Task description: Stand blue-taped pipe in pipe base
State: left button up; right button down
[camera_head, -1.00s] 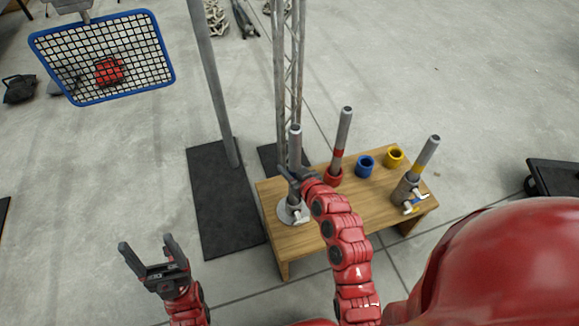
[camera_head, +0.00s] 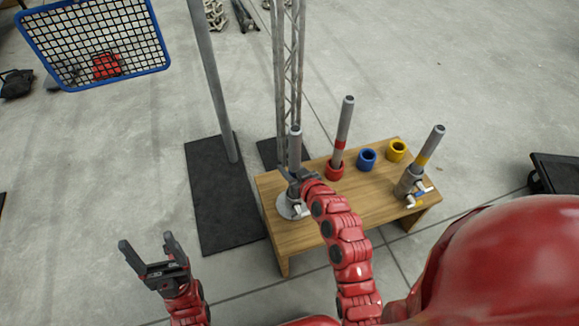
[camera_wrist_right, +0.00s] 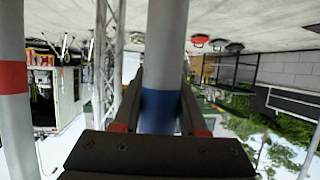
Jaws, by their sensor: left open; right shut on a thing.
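The blue-taped pipe (camera_head: 295,143) is grey and stands about upright at the left end of the wooden table. Its blue tape (camera_wrist_right: 160,110) shows between the fingers in the right wrist view and is hidden in the head view. My right gripper (camera_head: 298,174) is shut on this pipe; it also shows in the right wrist view (camera_wrist_right: 158,117). Below it is a round silver base (camera_head: 284,208) with a clamp. The pipe's lower end is at this base, but I cannot tell whether it is fully seated. My left gripper (camera_head: 150,246) is open and empty, left of the table.
On the wooden table (camera_head: 340,222), a red-taped pipe (camera_head: 345,120) stands in a red ring (camera_head: 335,171). Blue (camera_head: 367,159) and yellow (camera_head: 396,150) rings sit empty. A yellow-taped pipe (camera_head: 432,144) leans in a clamped holder (camera_head: 408,184). Behind are a pole (camera_head: 213,80) and a truss (camera_head: 288,70).

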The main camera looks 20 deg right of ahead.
jog(key=shift+f+b, duration=0.3)
jog(key=shift+f, duration=0.1)
dwell(0.5)
jog(key=shift+c, duration=1.8)
grip_release()
jog(key=p+v, duration=0.4)
jog(key=v, duration=1.3)
jog(key=shift+s+p, duration=0.2)
jog(key=shift+p, duration=0.1)
